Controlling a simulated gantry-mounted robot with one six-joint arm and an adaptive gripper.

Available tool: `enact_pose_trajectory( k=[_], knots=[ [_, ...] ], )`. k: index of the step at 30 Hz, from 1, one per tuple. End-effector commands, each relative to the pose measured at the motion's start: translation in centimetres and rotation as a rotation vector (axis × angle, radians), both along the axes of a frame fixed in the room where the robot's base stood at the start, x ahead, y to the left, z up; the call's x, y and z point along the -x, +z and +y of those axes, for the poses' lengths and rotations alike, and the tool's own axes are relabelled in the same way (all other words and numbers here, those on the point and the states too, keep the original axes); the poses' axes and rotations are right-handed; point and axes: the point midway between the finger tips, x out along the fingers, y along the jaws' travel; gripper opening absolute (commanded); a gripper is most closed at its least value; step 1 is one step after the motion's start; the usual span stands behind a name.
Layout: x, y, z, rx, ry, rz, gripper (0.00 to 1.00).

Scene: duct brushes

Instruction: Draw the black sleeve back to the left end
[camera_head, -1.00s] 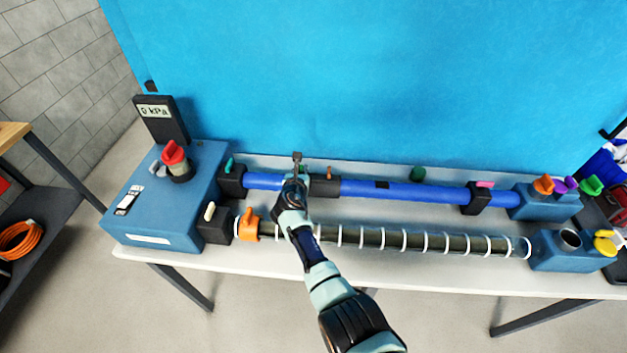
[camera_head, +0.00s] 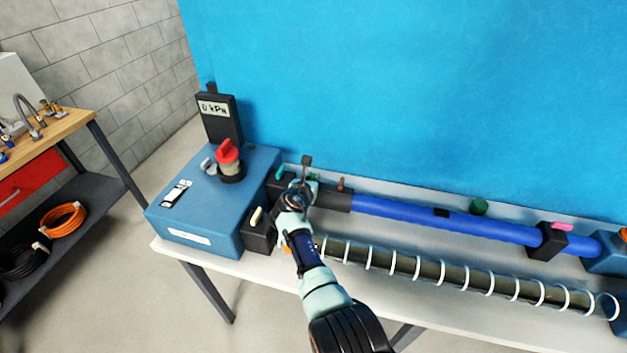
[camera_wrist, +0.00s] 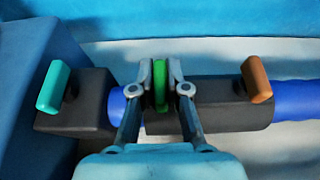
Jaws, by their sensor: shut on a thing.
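The black sleeve (camera_head: 336,201) sits around the blue pipe (camera_head: 400,212), close to its left end. It also shows in the wrist view (camera_wrist: 205,118), with an orange tab (camera_wrist: 257,80) on its right part. My gripper (camera_wrist: 160,82) is shut on the green tab (camera_wrist: 161,86) at the sleeve's left end. In the head view my gripper (camera_head: 303,185) hides the sleeve's left end and the green tab. A short stretch of blue pipe (camera_wrist: 119,106) shows between the sleeve and the black end block (camera_wrist: 75,112) with its teal lever (camera_wrist: 54,86).
A blue box (camera_head: 205,205) with a red knob (camera_head: 228,151) and a gauge reading 0 kPa (camera_head: 216,108) stands at left. A black block with a pink lever (camera_head: 548,240) holds the pipe at right.

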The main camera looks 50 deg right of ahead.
Motion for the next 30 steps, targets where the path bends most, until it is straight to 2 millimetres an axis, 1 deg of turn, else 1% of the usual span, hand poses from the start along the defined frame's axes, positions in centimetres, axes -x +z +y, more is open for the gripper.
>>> enact_pose_trajectory(
  k=[2, 3, 7, 16, 20, 26, 30],
  knots=[
    [-0.2, -0.3, 0.3, -0.004, 0.007, 0.001, 0.0],
    [-0.2, -0.4, 0.3, -0.004, 0.007, 0.001, 0.18],
    [-0.2, -0.3, 0.3, -0.004, 0.006, 0.001, 0.39],
    [-0.1, -0.2, 0.2, -0.002, 0.004, 0.0, 0.4],
    [0.0, 0.0, 0.6, 0.001, 0.002, -0.001, 0.4],
    [0.9, 0.8, 2.5, -0.001, 0.005, -0.003, 0.4],
    [1.7, 1.8, 4.9, -0.002, 0.006, -0.002, 0.4]
  ],
)
